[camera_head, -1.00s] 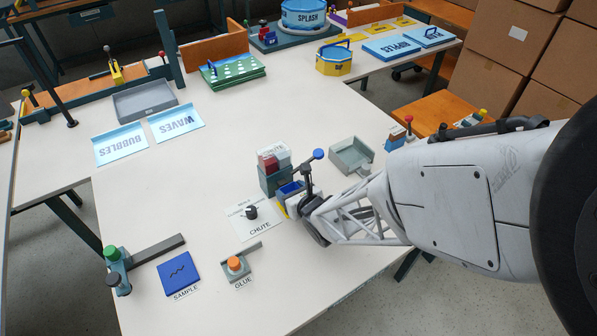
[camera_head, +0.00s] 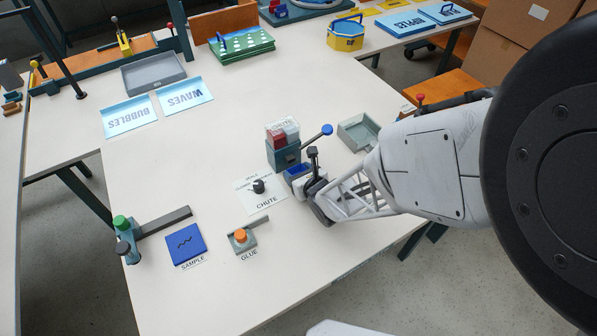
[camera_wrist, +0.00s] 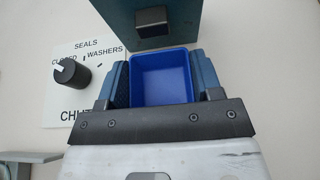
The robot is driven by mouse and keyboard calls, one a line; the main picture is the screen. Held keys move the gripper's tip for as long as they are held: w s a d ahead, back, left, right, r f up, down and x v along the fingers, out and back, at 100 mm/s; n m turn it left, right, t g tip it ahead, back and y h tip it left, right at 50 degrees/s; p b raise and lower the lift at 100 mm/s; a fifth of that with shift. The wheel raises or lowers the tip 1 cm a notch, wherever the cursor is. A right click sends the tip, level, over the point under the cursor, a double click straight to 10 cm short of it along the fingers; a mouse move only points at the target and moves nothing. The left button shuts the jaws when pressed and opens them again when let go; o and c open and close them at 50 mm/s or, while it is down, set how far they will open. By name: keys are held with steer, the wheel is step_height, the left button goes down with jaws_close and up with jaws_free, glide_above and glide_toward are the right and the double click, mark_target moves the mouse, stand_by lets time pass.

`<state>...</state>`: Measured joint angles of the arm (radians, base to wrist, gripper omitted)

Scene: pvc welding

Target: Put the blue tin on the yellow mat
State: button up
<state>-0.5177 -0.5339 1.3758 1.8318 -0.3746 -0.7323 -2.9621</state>
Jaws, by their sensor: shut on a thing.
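The blue tin (camera_wrist: 160,78), open-topped and empty inside as far as I see, sits between my gripper's two fingers (camera_wrist: 160,85) in the wrist view. My gripper is shut on it. In the head view the tin (camera_head: 297,171) is at the foot of the chute dispenser (camera_head: 284,153), partly hidden by my gripper (camera_head: 304,180). The dispenser's square spout (camera_wrist: 152,20) is just beyond the tin's far rim in the wrist view. Flat yellow pieces (camera_head: 391,5) lie on the far table; I cannot tell whether one is the yellow mat.
A dial (camera_head: 259,186) on the chute label stands left of the tin. A blue-knobbed lever (camera_head: 327,130) and a grey-green tray (camera_head: 358,132) are to the right. The blue sample square (camera_head: 185,244) and orange glue button (camera_head: 240,236) are in front. The table's middle left is clear.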

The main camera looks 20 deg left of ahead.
stand_by(0.3)
steer(key=o, duration=0.9)
steer(key=shift+f, duration=0.1)
steer(key=shift+r, duration=0.2)
steer(key=shift+s+d+r, duration=0.3)
steer(key=shift+s+d, duration=0.15)
steer(key=shift+d, duration=0.05)
steer(key=shift+v, duration=5.2)
